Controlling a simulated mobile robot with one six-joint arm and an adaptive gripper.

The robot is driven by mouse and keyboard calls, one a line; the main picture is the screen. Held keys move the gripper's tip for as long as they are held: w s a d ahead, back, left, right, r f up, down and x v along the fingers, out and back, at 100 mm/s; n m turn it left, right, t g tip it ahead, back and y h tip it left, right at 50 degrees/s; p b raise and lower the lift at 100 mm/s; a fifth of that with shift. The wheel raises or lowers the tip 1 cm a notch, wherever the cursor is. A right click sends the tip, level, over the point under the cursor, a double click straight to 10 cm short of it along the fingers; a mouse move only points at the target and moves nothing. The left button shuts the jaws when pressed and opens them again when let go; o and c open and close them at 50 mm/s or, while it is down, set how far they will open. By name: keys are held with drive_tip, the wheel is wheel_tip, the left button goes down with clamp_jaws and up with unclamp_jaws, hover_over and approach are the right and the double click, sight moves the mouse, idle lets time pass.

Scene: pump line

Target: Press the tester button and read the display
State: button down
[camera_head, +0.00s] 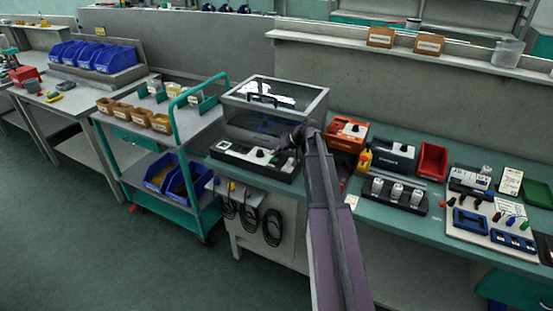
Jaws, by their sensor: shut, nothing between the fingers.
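A tester-like box (231,99) with a clear hinged cover and a dark handle stands at the left end of the green-topped bench. Along its front is a low black base with a light panel (236,151) that carries small dark and green parts. I cannot make out which part is the button, and no display reading is legible. My gripper (277,157) is shut and empty. It is small and dark at the right part of this panel, close to it; I cannot tell whether it touches. My arm hides part of the box's right side.
An orange device (348,127), a dark grey box (394,153), a red bin (432,160) and a black block with several white cylinders (397,193) stand right of my arm. A teal trolley (172,120) stands left. Black cables (272,228) hang below the bench edge.

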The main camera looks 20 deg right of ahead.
sight(275, 159)
drive_tip(key=shift+f, duration=0.2)
drive_tip(key=shift+f+b, duration=0.25)
drive_tip(key=shift+b, duration=0.2)
drive_tip(key=shift+f+b, duration=0.4)
idle(1.1)
drive_tip(key=shift+r, duration=0.2)
drive_tip(key=shift+r+p, duration=0.7)
drive_tip(key=shift+p, duration=0.2)
wheel_tip(275, 159, up, 5)
drive_tip(key=p, duration=0.5)
idle(0.3)
drive_tip(key=shift+s, duration=0.1)
idle(0.7)
